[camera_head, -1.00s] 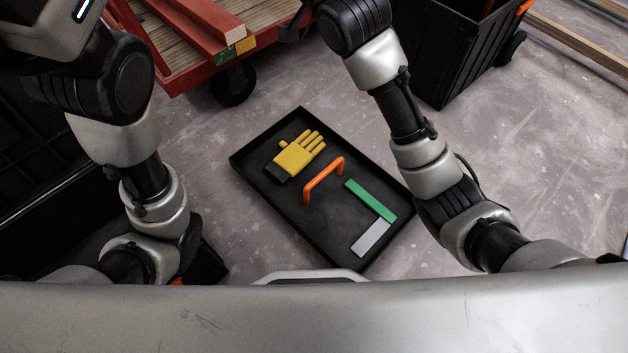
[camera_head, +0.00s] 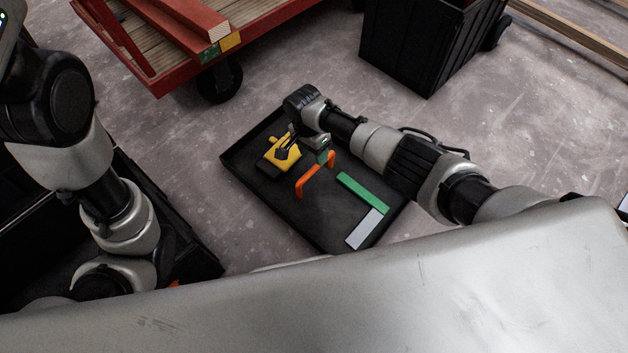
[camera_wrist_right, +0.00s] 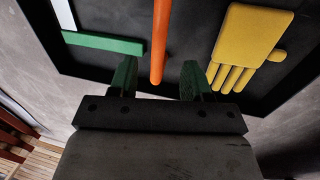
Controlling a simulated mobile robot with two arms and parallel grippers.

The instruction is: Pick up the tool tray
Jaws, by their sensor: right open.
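The tool tray (camera_head: 328,218) is a shallow black tray on the concrete floor, in the middle of the head view. Its upright orange handle (camera_head: 303,186) is an arch over the tray's middle. My right gripper (camera_head: 304,155) is open above the tray, by the handle's far end. In the right wrist view the orange handle (camera_wrist_right: 160,42) runs in line with the gap between the two open fingers (camera_wrist_right: 159,80), with nothing gripped. A yellow glove (camera_head: 283,158), partly hidden by the gripper, and a green and grey square (camera_head: 362,192) lie in the tray. My left gripper is not in view.
A red cart (camera_head: 160,82) with wooden deck and red battens stands at the upper left. A black bin (camera_head: 405,48) stands at the top right. A dark container (camera_head: 135,175) is beside my left arm. Floor right of the tray is clear.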

